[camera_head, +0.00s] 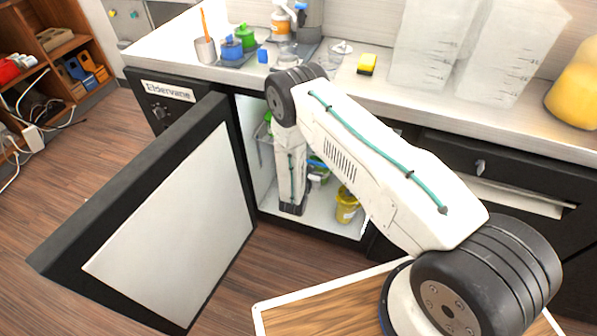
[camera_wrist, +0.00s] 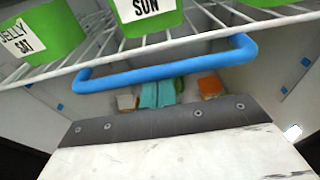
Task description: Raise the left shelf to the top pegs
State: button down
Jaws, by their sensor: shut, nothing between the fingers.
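A white wire shelf (camera_wrist: 203,30) with a blue front bar (camera_wrist: 165,70) fills the top of the wrist view. It holds green tubs (camera_wrist: 150,20), labelled JELLY SAT and SUN. Small blue pegs (camera_wrist: 76,129) dot the walls on both sides. In the head view the shelf's edge (camera_head: 258,150) shows left of my arm, inside the open cabinet; the rest is mostly hidden. My gripper (camera_wrist: 165,120) is shut and empty, its dark edge just in front of and below the blue bar. I cannot tell whether it touches the bar.
The cabinet door (camera_head: 165,225) stands open at the left. A yellow tub (camera_head: 346,205) stands on the cabinet floor, right of my arm. Teal and orange items (camera_wrist: 160,93) lie under the shelf. The counter (camera_head: 400,105) above carries bottles, clear containers and a sponge.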

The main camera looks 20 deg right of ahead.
jog(key=f+v, duration=0.1)
jog(key=v, duration=0.6)
jog(key=shift+s+a, duration=0.2)
jog(key=shift+s, duration=0.05)
dwell(0.8)
jog(key=s+a+f, duration=0.2)
jog(key=s+a, duration=0.1)
jog(key=s, duration=0.1)
jog(key=shift+s+a, duration=0.25)
jog(key=shift+s, duration=0.15)
dwell(0.4)
dwell(0.3)
